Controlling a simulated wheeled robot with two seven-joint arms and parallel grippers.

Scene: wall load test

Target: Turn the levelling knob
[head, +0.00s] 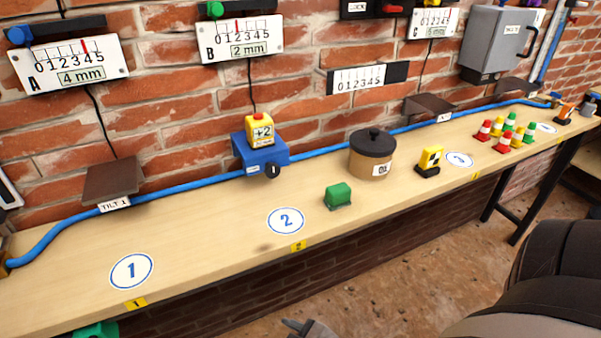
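A small round black knob (272,171) with a light mark sits on the front of a blue block (250,153) at the back of the bench, behind the round label 2. It looks like the levelling knob; its lettering is too small to read. A yellow block (261,130) marked +2 with a red top stands on the blue block. Only a small grey tip, apparently of my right gripper (310,329), shows at the bottom edge, in front of the bench and well away from the knob. Its fingers are mostly cut off. My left gripper is not in view.
The wooden bench (200,235) has free room around labels 1 and 2. A green block (338,195), a lidded pot (371,158) and a yellow-black block (429,161) stand to the right of the knob. A blue pipe (190,183) runs along the wall, with gauges A (68,65) and B (241,40) above.

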